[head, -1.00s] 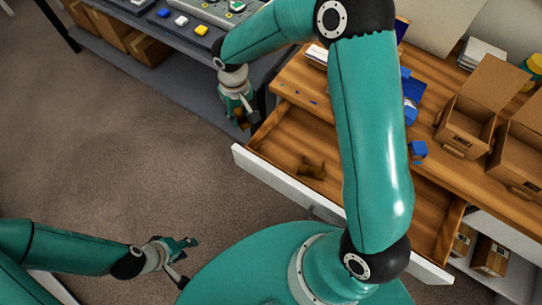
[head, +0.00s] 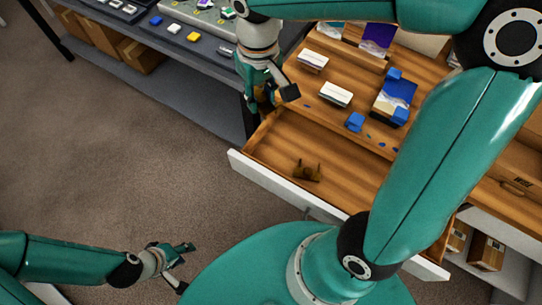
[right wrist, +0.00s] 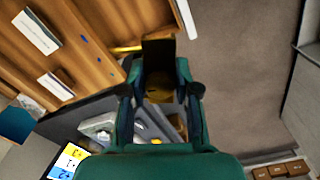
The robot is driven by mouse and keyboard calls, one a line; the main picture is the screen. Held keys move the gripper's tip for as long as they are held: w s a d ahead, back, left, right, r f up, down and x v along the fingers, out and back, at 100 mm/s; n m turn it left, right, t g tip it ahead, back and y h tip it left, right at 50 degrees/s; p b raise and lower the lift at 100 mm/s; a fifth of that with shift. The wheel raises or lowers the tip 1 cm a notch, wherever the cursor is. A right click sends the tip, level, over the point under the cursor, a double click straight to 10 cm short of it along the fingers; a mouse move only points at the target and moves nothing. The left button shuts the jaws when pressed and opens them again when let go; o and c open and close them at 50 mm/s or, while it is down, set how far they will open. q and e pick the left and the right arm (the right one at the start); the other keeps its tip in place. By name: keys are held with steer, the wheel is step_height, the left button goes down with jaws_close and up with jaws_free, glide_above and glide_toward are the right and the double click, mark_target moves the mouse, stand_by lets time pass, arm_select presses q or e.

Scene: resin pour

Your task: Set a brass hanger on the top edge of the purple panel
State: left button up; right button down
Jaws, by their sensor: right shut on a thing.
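The purple panel (head: 378,38) stands upright at the back of the wooden bench in the head view, with a pale wave on its lower part. My right gripper (head: 270,97) is over the drawer's left back corner, well to the left of the panel. In the right wrist view the right gripper (right wrist: 160,98) is shut on a yellowish brass piece (right wrist: 158,88), seemingly a brass hanger, mostly hidden by the fingers. Other brass hangers (head: 307,172) lie in the open drawer (head: 350,165). My left gripper (head: 184,265) is open and empty above the floor.
A blue panel (head: 398,92) with blue blocks lies on the bench. Two white-topped stacks (head: 335,94) and a loose blue block (head: 355,122) are nearby. A teal panel (head: 331,27) stands left of the purple one. A grey table (head: 185,55) is at the back left.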

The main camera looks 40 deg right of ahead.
steer(key=shift+s, duration=0.35)
step_height(320, 180, down, 19)
steer(key=b, duration=0.1)
steer(key=shift+f, duration=0.15)
steer(key=shift+f+b, duration=0.55)
steer(key=shift+b, duration=0.5)
steer(key=c, duration=0.8)
jaws_free()
steer(key=shift+f, duration=0.1)
steer(key=shift+c, duration=0.2)
